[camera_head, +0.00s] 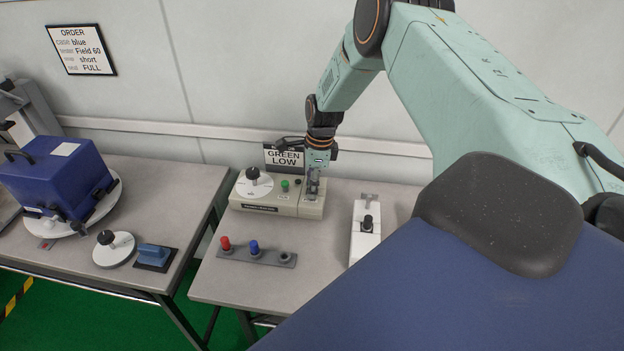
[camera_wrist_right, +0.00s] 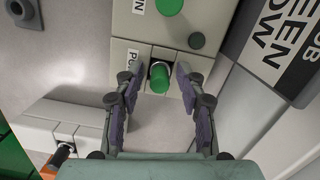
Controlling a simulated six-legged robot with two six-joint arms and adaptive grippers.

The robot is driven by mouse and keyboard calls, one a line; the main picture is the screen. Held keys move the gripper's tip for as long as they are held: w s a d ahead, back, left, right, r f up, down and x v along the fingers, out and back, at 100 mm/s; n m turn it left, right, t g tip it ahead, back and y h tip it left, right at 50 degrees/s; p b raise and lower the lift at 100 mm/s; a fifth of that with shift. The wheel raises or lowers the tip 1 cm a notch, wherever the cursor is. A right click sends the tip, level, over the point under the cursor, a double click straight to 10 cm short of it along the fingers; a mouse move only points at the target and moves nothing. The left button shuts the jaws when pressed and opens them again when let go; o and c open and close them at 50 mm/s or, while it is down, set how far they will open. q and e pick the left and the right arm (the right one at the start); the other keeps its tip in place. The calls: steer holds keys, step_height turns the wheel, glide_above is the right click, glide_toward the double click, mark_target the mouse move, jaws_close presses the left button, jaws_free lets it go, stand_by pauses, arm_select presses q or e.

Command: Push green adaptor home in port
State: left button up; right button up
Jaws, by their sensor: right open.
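The green adaptor (camera_wrist_right: 159,77) stands in a port on the tester's panel in the right wrist view, between my fingers. How deep it sits, I cannot tell. The beige tester (camera_head: 265,207) stands at the back of the right table, with a white dial and a green round part on top. My right gripper (camera_head: 313,186) is over the tester's right end and points down. Its fingers are open, one on each side of the adaptor, with visible gaps. In the head view the gripper hides the adaptor. My left gripper is not in view.
A grey rack (camera_head: 240,254) holds a red and a blue adaptor, with an empty-looking place at its right. A white device (camera_head: 364,243) with a black knob stands to the right. A GREEN LOW sign (camera_head: 284,158) stands behind the tester. A blue case (camera_head: 60,180) is on the left table.

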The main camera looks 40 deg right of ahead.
steer(key=shift+r, duration=0.1)
step_height(320, 180, up, 12)
steer(key=s+d, duration=0.1)
stand_by(0.6)
steer(key=shift+f, duration=0.2)
